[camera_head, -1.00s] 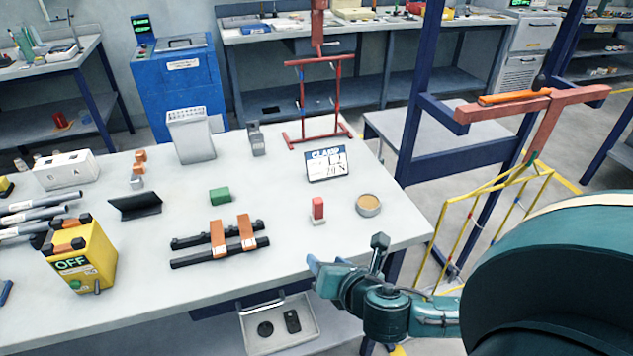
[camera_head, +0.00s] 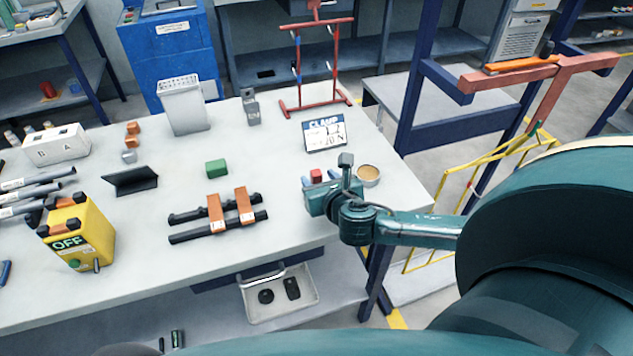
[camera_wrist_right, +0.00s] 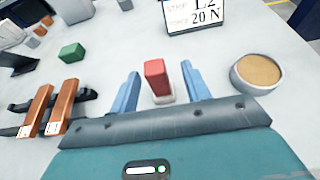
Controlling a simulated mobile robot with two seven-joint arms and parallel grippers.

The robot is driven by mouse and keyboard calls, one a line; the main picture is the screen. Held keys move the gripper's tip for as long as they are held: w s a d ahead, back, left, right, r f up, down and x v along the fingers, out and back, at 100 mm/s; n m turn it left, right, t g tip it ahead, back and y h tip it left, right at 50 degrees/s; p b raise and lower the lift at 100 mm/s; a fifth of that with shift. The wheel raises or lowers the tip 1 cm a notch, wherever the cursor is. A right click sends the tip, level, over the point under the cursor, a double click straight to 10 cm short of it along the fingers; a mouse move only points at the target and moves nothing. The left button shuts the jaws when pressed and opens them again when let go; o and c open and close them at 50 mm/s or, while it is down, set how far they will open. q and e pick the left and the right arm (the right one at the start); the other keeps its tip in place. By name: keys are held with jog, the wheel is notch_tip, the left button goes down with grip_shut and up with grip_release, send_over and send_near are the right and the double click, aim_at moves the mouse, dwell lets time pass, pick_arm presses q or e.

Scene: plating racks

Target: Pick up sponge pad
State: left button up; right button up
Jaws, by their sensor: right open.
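No label marks a sponge pad. A small red block (camera_wrist_right: 154,76) stands upright on a pale base between my right gripper's two blue fingers (camera_wrist_right: 160,82), with a gap on each side. In the head view the red block (camera_head: 316,175) shows just past the right gripper (camera_head: 325,188), which partly hides it. The right gripper is open and empty. A round dish with a tan, sponge-like top (camera_head: 368,173) stands just right of it, also in the wrist view (camera_wrist_right: 257,72). A green block (camera_head: 216,168) lies farther left. My left gripper is not in view.
A clamp card (camera_head: 325,134) stands behind the red block, with a red rack (camera_head: 316,104) beyond. Two black bars with orange straps (camera_head: 230,212) lie left of the gripper. A yellow box (camera_head: 78,232) stands at the left. The table's front right edge is close.

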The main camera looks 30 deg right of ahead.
aim_at(314, 174)
jog(key=shift+x, duration=1.8)
jog(key=shift+w+a, duration=0.1)
jog(key=shift+a, duration=0.05)
jog(key=shift+c, duration=0.6)
jog(key=shift+r, duration=0.1)
grip_shut()
